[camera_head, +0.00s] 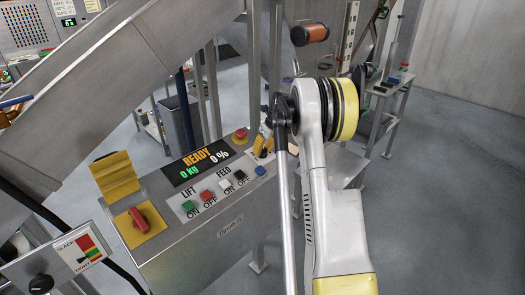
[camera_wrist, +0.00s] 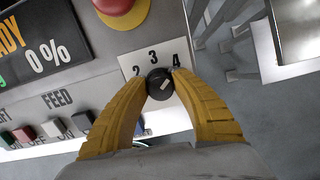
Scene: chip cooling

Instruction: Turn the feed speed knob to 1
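The feed speed knob (camera_wrist: 157,84) is a small round black knob with a white mark, on a pale dial plate (camera_wrist: 170,110) in the wrist view. Numbers 2, 3 and 4 show around its far side; the 1 is not visible. The white mark lies slanted, lower left to upper right; which end points is hard to tell. My gripper (camera_wrist: 159,77) has its two yellow fingers on either side of the knob, their tips appearing to touch it. In the head view my gripper (camera_head: 264,146) is at the control panel's far right corner and hides the knob.
The control panel (camera_head: 205,240) has a READY, 0 % display (camera_head: 200,161), a red mushroom button (camera_wrist: 122,8) close to the knob, and LIFT and FEED push buttons. A red rotary switch (camera_head: 139,220) sits at the left. A metal post (camera_head: 253,70) stands behind my gripper.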

